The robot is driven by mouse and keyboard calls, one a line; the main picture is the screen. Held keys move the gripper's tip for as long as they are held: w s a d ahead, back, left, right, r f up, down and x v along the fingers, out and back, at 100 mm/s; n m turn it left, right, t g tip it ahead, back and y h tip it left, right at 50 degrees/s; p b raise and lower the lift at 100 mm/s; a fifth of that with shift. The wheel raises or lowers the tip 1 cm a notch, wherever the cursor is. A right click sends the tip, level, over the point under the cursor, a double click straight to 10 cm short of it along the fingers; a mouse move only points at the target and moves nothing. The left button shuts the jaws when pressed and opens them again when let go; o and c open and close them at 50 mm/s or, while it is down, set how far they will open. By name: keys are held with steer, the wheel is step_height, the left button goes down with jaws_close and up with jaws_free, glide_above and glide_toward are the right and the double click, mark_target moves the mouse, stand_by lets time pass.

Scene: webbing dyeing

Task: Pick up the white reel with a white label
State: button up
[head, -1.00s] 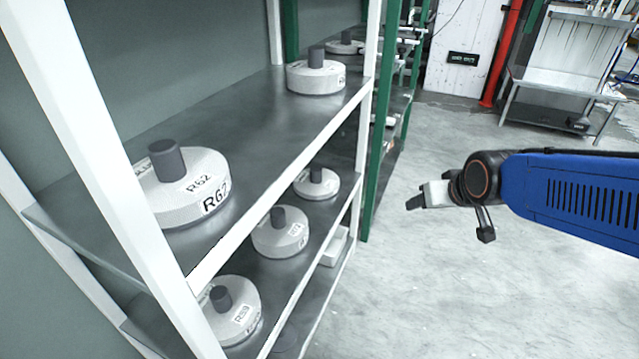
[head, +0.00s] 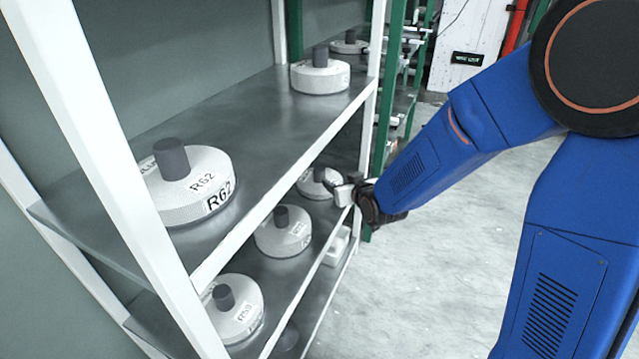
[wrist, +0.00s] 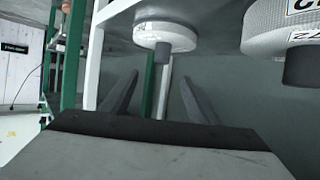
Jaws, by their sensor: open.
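Several white reels with dark upright cores stand on the shelves. A smaller white reel (head: 312,189) on the middle shelf is partly hidden behind my gripper (head: 343,192). In the wrist view, which looks upside down, a smooth white reel (wrist: 166,36) shows its dark core beyond and between the fingertips; no label is clear on it. My gripper (wrist: 159,76) is open and empty, at the shelf's front edge. A second white reel (head: 283,238) with a white label stands nearer on that shelf, and a third (head: 235,315) with a label stands nearest.
The upper shelf (head: 262,128) holds the large R62 reel (head: 195,190) and another reel (head: 320,78), above my gripper. A white front post (head: 373,60) and a green post (head: 391,75) stand close to my wrist. The floor at the right is clear.

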mark_target(322, 172)
steer(key=x, duration=1.2)
steer(key=shift+w+a+f, duration=0.2)
steer(key=shift+a, duration=0.2)
steer(key=shift+x, duration=2.6)
steer(key=shift+r, duration=0.15)
jaws_close()
